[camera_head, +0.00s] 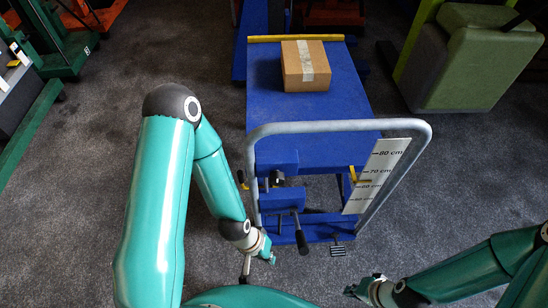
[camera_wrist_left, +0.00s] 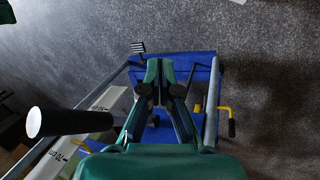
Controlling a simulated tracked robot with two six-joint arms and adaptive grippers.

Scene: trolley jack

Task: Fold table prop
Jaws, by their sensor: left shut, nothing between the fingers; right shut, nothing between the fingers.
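The blue lift table (camera_head: 350,95) stands in the middle of the head view, with a grey tubular push handle (camera_head: 340,125) at its near end. Small yellow parts show below the top: a yellow lever (camera_head: 358,177) beside the scale board, and a yellow handle (camera_wrist_left: 229,115) at the right in the left wrist view. I cannot tell which is the prop. My left gripper (camera_head: 268,260) is shut and empty, low near the table's front; its fingers (camera_wrist_left: 160,70) point at the blue base in the wrist view. My right gripper (camera_head: 351,290) is shut and empty near the floor, right of centre.
A cardboard box (camera_head: 305,66) sits on the table's far half. A black-gripped lever (camera_head: 301,240) and a foot pedal (camera_head: 338,250) stick out in front. A scale board (camera_head: 378,172) is at the handle's right.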

